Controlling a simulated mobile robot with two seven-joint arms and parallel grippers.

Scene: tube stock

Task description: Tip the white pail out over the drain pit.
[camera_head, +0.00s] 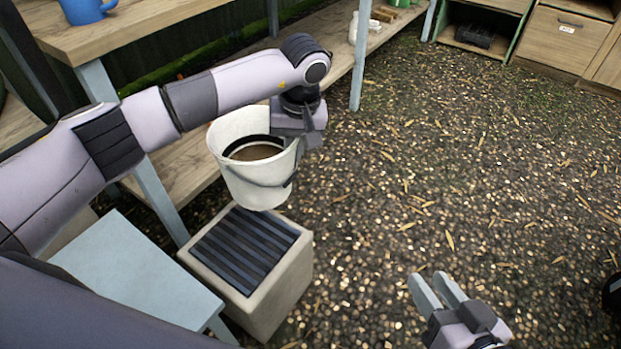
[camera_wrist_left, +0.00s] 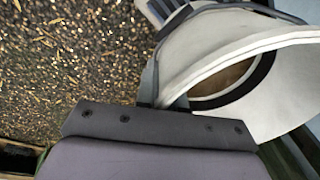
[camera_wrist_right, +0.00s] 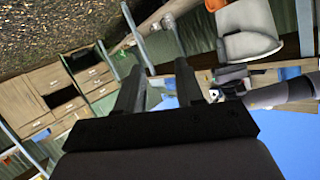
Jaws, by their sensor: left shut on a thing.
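The white pail (camera_head: 240,185) hangs in the air, nearly upright with a slight tilt, above the drain pit. Brown contents (camera_head: 256,152) show inside it. My left gripper (camera_head: 300,137) is shut on the pail's rim at its right side; the rim and inside also show in the left wrist view (camera_wrist_left: 270,45). The drain pit (camera_head: 295,285) is a pale block with a dark slatted grate on top, below the pail. My right gripper (camera_head: 437,290) is open and empty, low over the gravel; its two fingers also show in the right wrist view (camera_wrist_right: 160,88).
A light blue-grey stool or table top (camera_head: 135,270) stands left of the drain pit. A wooden bench (camera_head: 165,35) with a blue mug (camera_head: 87,10) runs behind. Wooden cabinets (camera_head: 565,38) stand at the far right.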

